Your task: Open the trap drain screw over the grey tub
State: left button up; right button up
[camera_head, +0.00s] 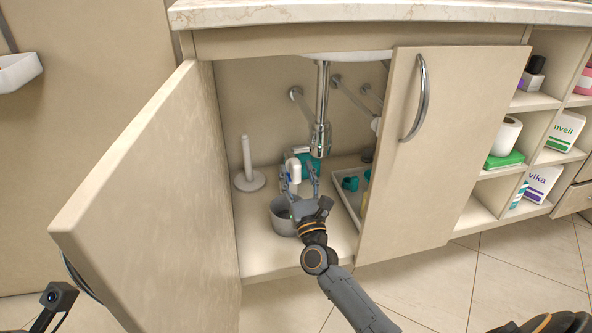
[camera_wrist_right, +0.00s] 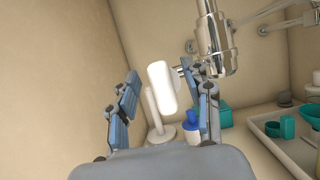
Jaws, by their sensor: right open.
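The chrome drain trap (camera_head: 320,138) hangs from the sink inside the open cabinet; part of it shows at the top of the right wrist view (camera_wrist_right: 214,40). A white rounded knob (camera_wrist_right: 160,86), which looks like the drain screw, shows beside a short chrome stem in the wrist view and left of the trap in the head view (camera_head: 294,170). My right gripper (camera_head: 300,180) is open, its fingers on either side of the knob, contact unclear; they also show in the wrist view (camera_wrist_right: 166,100). The grey tub (camera_head: 281,222) stands below, partly hidden by my gripper. My left gripper is out of view.
The open left door (camera_head: 150,200) and the right door (camera_head: 440,150) bound the opening. A white upright stand (camera_head: 249,178) is at the back left. A tray (camera_head: 345,212) with teal items is at the right. A blue-capped bottle (camera_wrist_right: 192,132) stands behind my fingers.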

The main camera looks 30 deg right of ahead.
jog(key=shift+x, duration=0.85)
jog(key=shift+c, duration=0.4)
grip_shut()
